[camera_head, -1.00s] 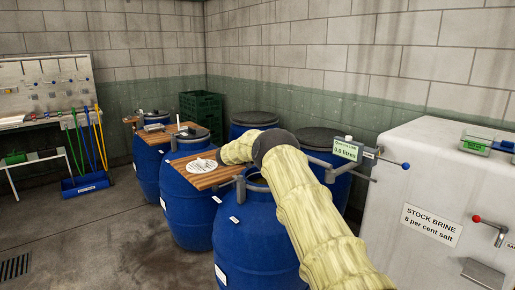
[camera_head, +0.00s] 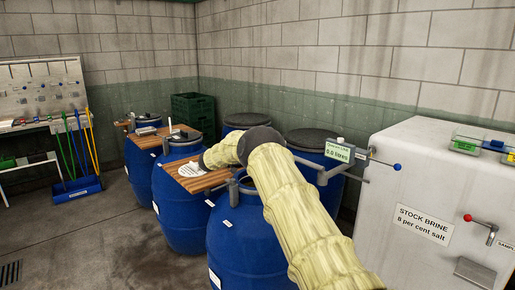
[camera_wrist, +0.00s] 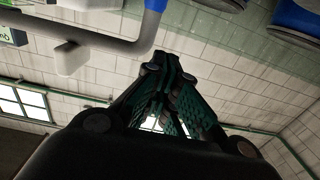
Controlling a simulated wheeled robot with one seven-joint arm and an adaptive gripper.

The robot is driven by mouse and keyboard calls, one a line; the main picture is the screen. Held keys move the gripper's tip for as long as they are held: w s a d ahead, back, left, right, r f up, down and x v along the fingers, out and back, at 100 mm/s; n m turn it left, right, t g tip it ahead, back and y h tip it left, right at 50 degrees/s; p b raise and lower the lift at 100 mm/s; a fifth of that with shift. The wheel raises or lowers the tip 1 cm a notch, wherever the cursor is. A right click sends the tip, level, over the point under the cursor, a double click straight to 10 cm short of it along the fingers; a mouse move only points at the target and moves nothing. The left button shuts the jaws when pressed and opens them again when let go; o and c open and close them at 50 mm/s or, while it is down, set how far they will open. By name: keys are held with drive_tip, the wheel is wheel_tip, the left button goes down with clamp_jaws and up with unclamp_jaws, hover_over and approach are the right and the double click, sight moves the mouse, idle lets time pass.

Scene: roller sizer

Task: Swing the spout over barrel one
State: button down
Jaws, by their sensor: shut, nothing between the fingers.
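The spout is a grey pipe (camera_head: 306,161) that runs left from the meter (camera_head: 338,151), which reads 0.0 litres, and passes behind my arm. In the wrist view the pipe (camera_wrist: 110,44) bends near the top and ends in a blue tip (camera_wrist: 157,4). My gripper (camera_wrist: 168,62) is shut and empty, with the pipe apart from its fingers. In the head view my forearm hides the gripper. The front blue barrel (camera_head: 238,245) stands below my arm, its top partly hidden. I cannot tell which barrel is number one.
More blue barrels (camera_head: 182,205) stand to the left, with wooden boards (camera_head: 197,180) on them. Lidded barrels (camera_head: 307,139) stand behind by the wall. Floor (camera_head: 85,235) is clear at left.

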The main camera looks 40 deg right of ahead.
drive_tip(key=w+a+b, duration=0.1)
drive_tip(key=w+a, duration=0.1)
drive_tip(key=a, duration=0.7)
drive_tip(key=shift+w+a+b, duration=0.2)
drive_tip(key=shift+a+b, duration=0.05)
drive_tip(key=shift+b, duration=0.05)
